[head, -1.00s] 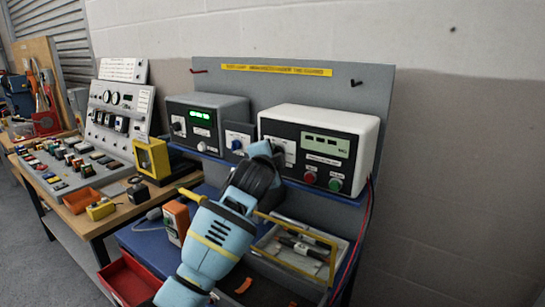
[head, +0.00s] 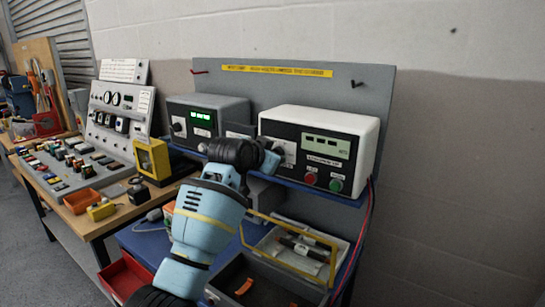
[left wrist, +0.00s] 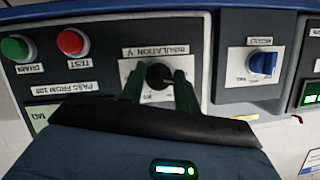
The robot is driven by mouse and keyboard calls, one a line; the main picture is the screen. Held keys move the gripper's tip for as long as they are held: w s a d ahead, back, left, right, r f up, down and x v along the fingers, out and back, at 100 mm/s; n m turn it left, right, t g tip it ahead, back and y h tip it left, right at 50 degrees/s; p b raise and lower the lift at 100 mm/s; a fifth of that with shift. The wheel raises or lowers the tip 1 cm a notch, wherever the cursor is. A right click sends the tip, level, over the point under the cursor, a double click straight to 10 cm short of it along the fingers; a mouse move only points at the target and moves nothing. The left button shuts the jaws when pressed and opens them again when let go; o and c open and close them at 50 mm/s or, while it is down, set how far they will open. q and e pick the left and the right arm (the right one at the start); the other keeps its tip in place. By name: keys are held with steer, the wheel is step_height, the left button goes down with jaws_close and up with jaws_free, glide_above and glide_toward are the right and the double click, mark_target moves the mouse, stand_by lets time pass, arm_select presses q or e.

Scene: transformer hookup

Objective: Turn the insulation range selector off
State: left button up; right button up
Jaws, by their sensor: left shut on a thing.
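The white insulation tester (head: 322,127) stands on the blue shelf, its front facing me. Its insulation range selector is a black knob (left wrist: 158,75) on a white plate marked INSULATION V, seen inverted in the left wrist view. My left gripper (left wrist: 159,90) has its green fingers on either side of this knob and is shut on it. In the head view my left gripper (head: 271,158) is at the left part of the tester's front and hides the knob. The knob's exact pointing direction is hard to read. My right gripper is not in view.
Red (head: 311,179) and green (head: 336,185) buttons sit right of the selector. A blue knob (left wrist: 263,63) is on the neighbouring small box. A grey unit (head: 207,116) with a green display stands left. A tray with a yellow frame (head: 262,240) is below.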

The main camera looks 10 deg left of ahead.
arm_select(q)
steer(key=shift+n+g+h, duration=0.3)
steer(key=shift+n+h, duration=0.3)
steer(key=shift+n, duration=0.4)
steer(key=shift+f, duration=0.1)
steer(key=o, duration=1)
steer(key=shift+c, duration=0.2)
steer(key=v, duration=0.7)
steer(key=shift+s+a, duration=0.2)
steer(key=shift+s, duration=0.1)
